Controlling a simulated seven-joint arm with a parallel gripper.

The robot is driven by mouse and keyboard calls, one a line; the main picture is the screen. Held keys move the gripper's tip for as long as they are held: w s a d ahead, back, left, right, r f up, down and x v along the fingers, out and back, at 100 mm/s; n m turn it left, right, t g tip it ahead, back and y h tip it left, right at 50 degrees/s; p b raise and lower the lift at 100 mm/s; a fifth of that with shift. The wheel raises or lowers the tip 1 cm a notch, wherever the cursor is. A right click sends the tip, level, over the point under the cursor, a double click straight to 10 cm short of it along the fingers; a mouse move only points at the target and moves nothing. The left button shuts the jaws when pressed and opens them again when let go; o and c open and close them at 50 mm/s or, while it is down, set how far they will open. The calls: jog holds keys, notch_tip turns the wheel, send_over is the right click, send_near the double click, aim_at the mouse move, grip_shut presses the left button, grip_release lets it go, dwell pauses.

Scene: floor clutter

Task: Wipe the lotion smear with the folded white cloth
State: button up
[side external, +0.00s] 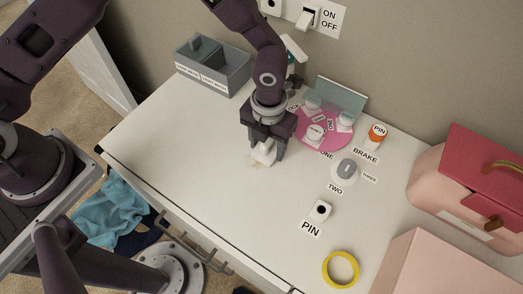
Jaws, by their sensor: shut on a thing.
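My gripper (265,151) points down over the middle of the white table and is shut on the folded white cloth (263,155). The cloth is a small white block between the fingers, at or very near the table top; I cannot tell whether it touches. The lotion smear (257,166) shows as a faint beige patch on the table just below and left of the cloth. Part of the smear may be hidden under the cloth and fingers.
A grey divided bin (212,88) stands at the back left. A pink disc (341,140) with white jars is right of my gripper. The front left table is clear.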

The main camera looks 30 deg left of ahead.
aim_at(199, 176)
jog(key=shift+w, duration=0.5)
jog(key=shift+s+r, duration=0.1)
jog(key=shift+r, duration=4)
jog(key=s+a+r+m, duration=0.2)
jog(key=s+a+m, duration=0.7)
jog(key=s+m, duration=0.45)
jog(key=shift+m, duration=0.45)
jog(key=f, duration=0.3)
jog(key=s+f, duration=0.1)
jog(key=f, duration=0.2)
jog(key=a+f, duration=0.1)
jog(key=f, duration=0.2)
jog(key=shift+s+f, duration=0.3)
jog(key=shift+f, duration=0.1)
jog(key=shift+f, duration=0.15)
